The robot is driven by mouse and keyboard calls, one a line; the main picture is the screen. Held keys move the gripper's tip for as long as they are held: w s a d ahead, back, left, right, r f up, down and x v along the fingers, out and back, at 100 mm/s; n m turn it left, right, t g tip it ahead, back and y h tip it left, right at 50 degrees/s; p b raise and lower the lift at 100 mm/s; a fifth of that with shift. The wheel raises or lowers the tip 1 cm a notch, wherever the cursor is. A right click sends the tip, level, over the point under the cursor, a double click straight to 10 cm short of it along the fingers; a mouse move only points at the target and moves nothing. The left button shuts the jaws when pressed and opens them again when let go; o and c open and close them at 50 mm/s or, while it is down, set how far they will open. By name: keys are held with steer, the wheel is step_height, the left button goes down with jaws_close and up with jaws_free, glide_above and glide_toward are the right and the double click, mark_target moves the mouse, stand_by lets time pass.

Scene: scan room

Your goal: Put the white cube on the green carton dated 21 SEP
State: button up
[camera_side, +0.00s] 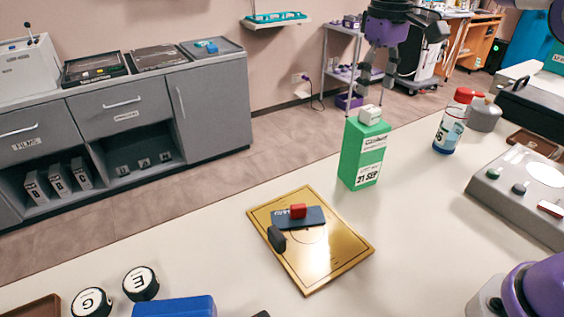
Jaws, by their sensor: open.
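The green carton (361,160) stands upright on the pale table and carries a white label reading 21 SEP. The white cube (370,115) rests on top of the carton. My gripper (377,83) is above the cube with its fingers pointing down. It is open, and nothing shows between its fingers. The fingertips look a little above the cube and apart from it.
A red-capped bottle (451,125) stands to the right. A grey control panel (510,195) is farther right.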

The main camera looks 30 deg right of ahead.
mark_target(371, 108)
steer(key=shift+s+a+r+t, duration=0.85)
steer(key=shift+s+r, duration=1.35)
steer(key=shift+r, duration=1.9)
steer(key=s+a+f+t, duration=0.1)
steer(key=s+f+t, duration=0.3)
steer(key=s+f, duration=0.8)
steer(key=shift+s+a, duration=0.15)
steer(key=shift+s, duration=0.5)
